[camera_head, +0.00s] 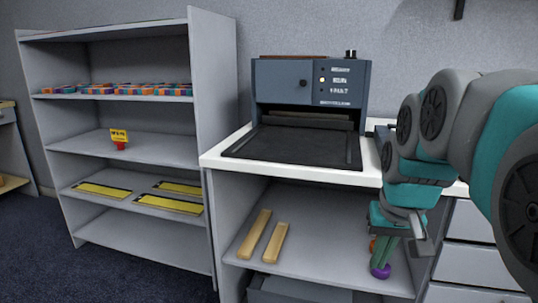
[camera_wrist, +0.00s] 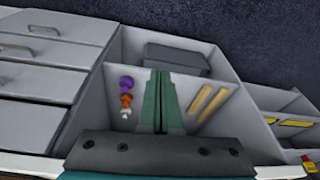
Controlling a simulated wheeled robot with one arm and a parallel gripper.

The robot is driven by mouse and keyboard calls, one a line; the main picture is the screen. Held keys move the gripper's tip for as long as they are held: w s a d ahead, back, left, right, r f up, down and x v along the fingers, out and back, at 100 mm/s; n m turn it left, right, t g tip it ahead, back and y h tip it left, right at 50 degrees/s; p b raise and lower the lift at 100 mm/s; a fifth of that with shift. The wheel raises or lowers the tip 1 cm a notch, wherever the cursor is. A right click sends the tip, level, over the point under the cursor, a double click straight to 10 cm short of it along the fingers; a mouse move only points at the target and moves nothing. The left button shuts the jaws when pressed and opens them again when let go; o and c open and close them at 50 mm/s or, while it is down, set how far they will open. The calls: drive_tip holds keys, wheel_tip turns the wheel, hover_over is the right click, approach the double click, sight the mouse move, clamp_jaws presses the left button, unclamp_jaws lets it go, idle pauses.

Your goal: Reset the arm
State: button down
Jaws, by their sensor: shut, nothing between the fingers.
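My arm reaches in from the right in the head view. My gripper (camera_head: 381,262) points down in front of the open shelf under the white counter. In the wrist view my gripper (camera_wrist: 160,74) has its two green fingers together, with nothing held between them. An orange and purple object (camera_head: 380,272) shows behind and below the fingertips in the head view. In the wrist view this object (camera_wrist: 126,84) lies to the left of the fingers, apart from them.
Two wooden bars (camera_head: 265,237) lie on the shelf. A dark bin (camera_head: 290,291) stands below. A blue-grey machine with a black tray (camera_head: 295,147) sits on the white counter (camera_head: 222,160). Drawers (camera_head: 472,255) stand at right. A grey shelf unit (camera_head: 215,110) at left holds coloured blocks and yellow strips.

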drive_tip(key=s+a+f+n+g, duration=0.1)
drive_tip(key=s+a+f+g, duration=0.1)
drive_tip(key=s+f, duration=0.6)
drive_tip(key=s+a+f+g, duration=0.2)
drive_tip(key=s+f, duration=0.6)
drive_tip(key=s, duration=0.5)
drive_tip(key=shift+s+a+n+g, duration=0.3)
drive_tip(key=shift+a+n, duration=0.1)
drive_tip(key=shift+a, duration=0.1)
